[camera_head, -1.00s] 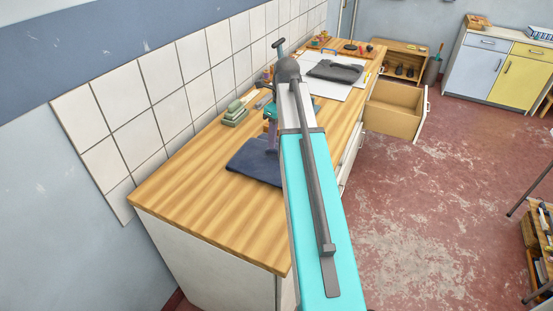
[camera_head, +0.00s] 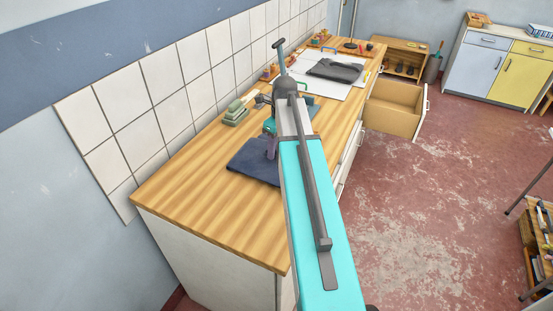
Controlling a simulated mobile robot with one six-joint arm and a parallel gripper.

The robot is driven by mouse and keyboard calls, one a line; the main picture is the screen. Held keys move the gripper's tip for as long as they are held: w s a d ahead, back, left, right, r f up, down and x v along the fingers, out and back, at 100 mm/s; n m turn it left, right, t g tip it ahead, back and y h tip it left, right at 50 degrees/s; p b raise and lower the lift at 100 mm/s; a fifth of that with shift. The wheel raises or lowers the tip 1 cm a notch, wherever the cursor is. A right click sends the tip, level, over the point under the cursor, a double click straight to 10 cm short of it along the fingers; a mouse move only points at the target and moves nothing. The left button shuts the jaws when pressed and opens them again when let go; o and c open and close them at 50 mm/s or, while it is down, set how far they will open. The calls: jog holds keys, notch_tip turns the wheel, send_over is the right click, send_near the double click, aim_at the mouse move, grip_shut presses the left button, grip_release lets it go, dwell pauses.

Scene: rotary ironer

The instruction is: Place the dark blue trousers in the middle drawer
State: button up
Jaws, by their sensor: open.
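The dark blue trousers (camera_head: 252,168) lie folded on the wooden worktop, left of my arm; their right side is hidden behind the arm. My gripper (camera_head: 270,148) is open, pointing down at the back right part of the trousers. The fingertips are small and partly covered by my arm, so I cannot tell whether they touch the cloth. An open drawer (camera_head: 392,120) sticks out from the counter's front at the far right; its visible inside is bare. My arm and the angle hide part of the other drawer fronts.
A dark grey folded garment (camera_head: 335,70) lies on a white board (camera_head: 318,85) farther back. The near worktop (camera_head: 205,205) and the red floor (camera_head: 420,220) beside the counter are clear.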

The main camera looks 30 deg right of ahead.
grip_shut()
jog(key=shift+r, duration=0.1)
dwell(1.4)
